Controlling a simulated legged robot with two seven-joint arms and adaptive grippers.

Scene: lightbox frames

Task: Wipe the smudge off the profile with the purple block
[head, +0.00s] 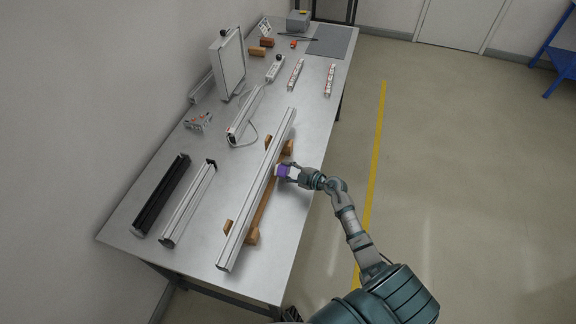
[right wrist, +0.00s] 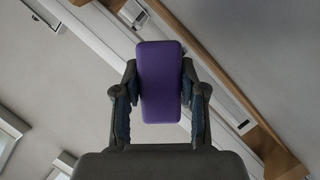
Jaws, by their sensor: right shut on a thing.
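The purple block (head: 282,170) is held in my right gripper (head: 287,172), close to the right side of the long silver profile (head: 262,180). In the right wrist view the block (right wrist: 160,85) stands between the two fingers of the gripper (right wrist: 160,100), which press on its sides. The profile (right wrist: 105,30) runs diagonally behind the block there. I cannot tell whether the block touches the profile. No smudge can be made out on the profile. My left gripper is not in view.
The profile rests on wooden supports (head: 252,236) on the metal table (head: 205,258). A black profile (head: 161,195) and another silver one (head: 188,203) lie to the left. The table's right edge is near my arm.

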